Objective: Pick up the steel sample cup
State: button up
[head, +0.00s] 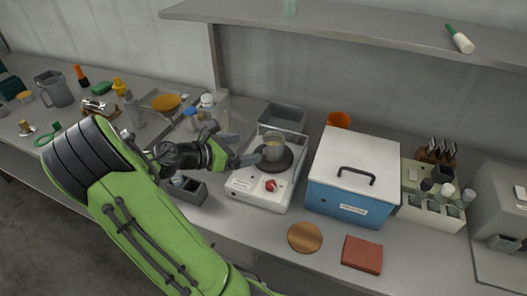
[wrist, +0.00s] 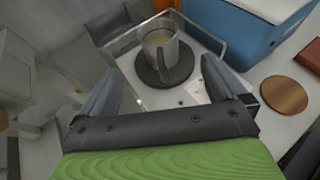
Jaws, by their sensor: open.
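The steel sample cup (head: 274,146) stands upright on the dark round plate of a white hotplate stirrer (head: 252,190). It holds a pale yellowish content. In the wrist view the cup (wrist: 158,46) shows its handle turned towards my gripper. My gripper (head: 243,148) is open and empty, just left of the cup in the head view. In the wrist view its two fingers (wrist: 160,82) are spread wide, with the cup beyond their tips and between their lines. The fingers do not appear to touch the cup.
A clear guard (wrist: 207,34) rises around the plate's back and sides. A blue box with a white lid (head: 352,180) stands close on the right. A wooden disc (head: 305,237) and a red-brown pad (head: 362,252) lie in front. A grey bin (head: 283,117) is behind.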

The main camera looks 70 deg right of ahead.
aim_at(265, 146)
jog(key=b+x, duration=0.1)
jog(key=x, duration=0.2)
jog(key=b+x, duration=0.1)
jog(key=x, duration=0.3)
jog(key=b+x, duration=0.1)
jog(key=x, duration=0.3)
jog(key=shift+f, duration=0.35)
jog(key=shift+a, duration=0.15)
jog(key=shift+r, duration=0.1)
jog(key=c, duration=1.2)
